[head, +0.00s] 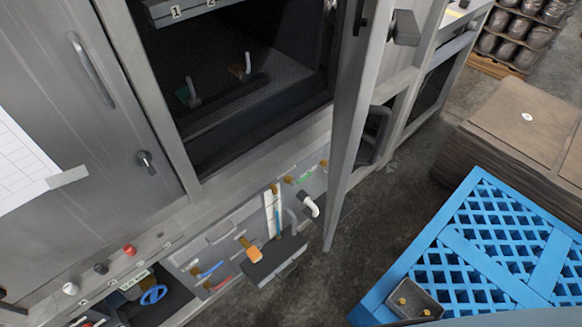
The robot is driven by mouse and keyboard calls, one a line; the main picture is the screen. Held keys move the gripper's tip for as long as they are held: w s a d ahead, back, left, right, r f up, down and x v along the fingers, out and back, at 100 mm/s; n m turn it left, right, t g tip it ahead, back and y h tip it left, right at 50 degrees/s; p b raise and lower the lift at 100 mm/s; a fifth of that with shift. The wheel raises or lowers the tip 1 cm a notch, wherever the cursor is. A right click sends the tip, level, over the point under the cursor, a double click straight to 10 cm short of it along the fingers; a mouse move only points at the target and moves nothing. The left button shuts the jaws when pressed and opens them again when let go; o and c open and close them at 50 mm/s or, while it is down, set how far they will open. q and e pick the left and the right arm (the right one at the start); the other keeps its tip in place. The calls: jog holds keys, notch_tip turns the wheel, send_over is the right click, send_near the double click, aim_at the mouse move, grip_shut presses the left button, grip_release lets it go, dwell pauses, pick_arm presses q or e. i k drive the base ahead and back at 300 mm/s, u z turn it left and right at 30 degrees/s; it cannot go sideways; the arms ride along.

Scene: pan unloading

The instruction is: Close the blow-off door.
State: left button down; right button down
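The blow-off door (348,140) appears to be the grey metal door that stands open, seen nearly edge-on, at the right side of a dark cabinet opening (240,85). A dark handle (405,28) sticks out near its top on the right. A larger dark loop-shaped part (378,135) shows just right of the door's lower half; I cannot tell whether it belongs to the door. Inside the opening are two small upright levers. Neither of my grippers can be made out in this view.
A closed grey cabinet door (75,120) with a bar handle is at left. Tools hang on a low panel (225,260) below the opening. A blue lattice pallet (470,240) and brown stacked boxes (525,120) stand at right. Dark floor (375,220) is clear between.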

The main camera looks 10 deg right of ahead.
aim_at(360, 57)
jog(key=u, duration=0.35)
jog(key=k, duration=1.2)
jog(key=z, duration=1.4)
jog(key=i, duration=0.5)
jog(key=z, duration=0.05)
